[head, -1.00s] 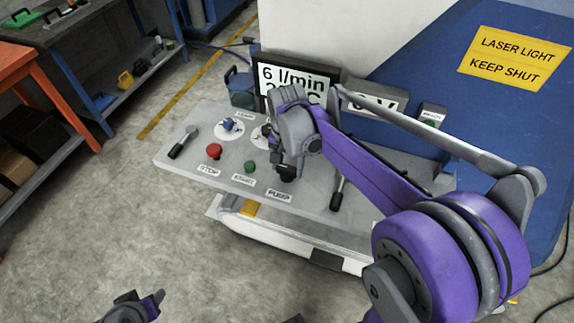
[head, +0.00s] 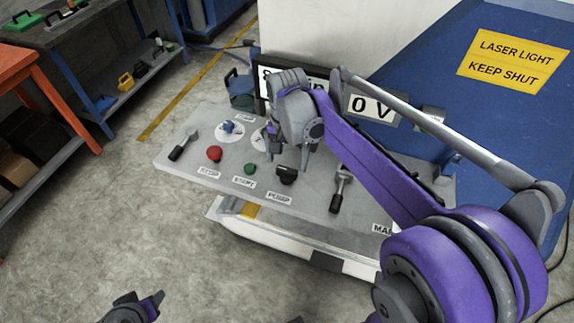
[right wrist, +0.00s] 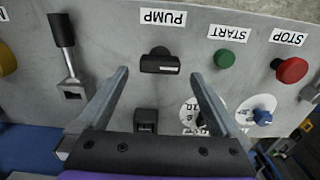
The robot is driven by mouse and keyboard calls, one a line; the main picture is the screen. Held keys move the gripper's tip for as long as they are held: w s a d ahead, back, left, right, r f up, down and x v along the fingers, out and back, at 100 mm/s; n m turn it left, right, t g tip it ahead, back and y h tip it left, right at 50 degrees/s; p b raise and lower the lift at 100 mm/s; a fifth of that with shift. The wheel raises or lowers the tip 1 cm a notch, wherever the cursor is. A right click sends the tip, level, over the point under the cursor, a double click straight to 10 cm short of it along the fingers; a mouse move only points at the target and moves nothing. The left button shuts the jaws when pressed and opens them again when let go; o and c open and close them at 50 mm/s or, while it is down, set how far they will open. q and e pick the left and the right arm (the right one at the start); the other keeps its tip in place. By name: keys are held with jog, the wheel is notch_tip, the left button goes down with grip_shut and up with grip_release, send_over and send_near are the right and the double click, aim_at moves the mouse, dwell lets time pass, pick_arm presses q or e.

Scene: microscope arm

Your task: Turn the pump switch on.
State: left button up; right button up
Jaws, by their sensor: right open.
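The pump switch (head: 287,175) is a black knob on the grey sloped panel, above the label PUMP (head: 279,197). In the right wrist view the switch (right wrist: 160,62) shows whole, its bar lying across the picture. My right gripper (head: 287,156) is open and empty, above the panel and just behind the switch. In the right wrist view its fingers (right wrist: 159,73) stand apart, one to each side of the switch, apparently clear of it. My left gripper (head: 150,300) is partly seen at the bottom edge, away from the panel; its jaw opening is unclear.
Near the switch are a green START button (head: 250,168), a red STOP button (head: 214,153), a blue knob (head: 228,127) and a lever (head: 340,190). Behind stand a display reading 0 V (head: 372,107) and another largely hidden by my arm.

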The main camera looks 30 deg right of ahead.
aim_at(287, 169)
notch_tip(287, 169, up, 7)
jog(key=shift+f, duration=0.2)
dwell(0.4)
jog(key=s+a+f+n+t, duration=0.2)
jog(key=s+a+f+n, duration=0.1)
jog(key=s+f+n, duration=0.2)
jog(key=s+a+f+n+t, duration=0.3)
jog(key=s+f+n, duration=0.2)
jog(key=s, duration=0.5)
jog(key=shift+a+f+t, duration=0.3)
jog(key=shift+a+f, duration=0.1)
jog(key=shift+f, duration=0.55)
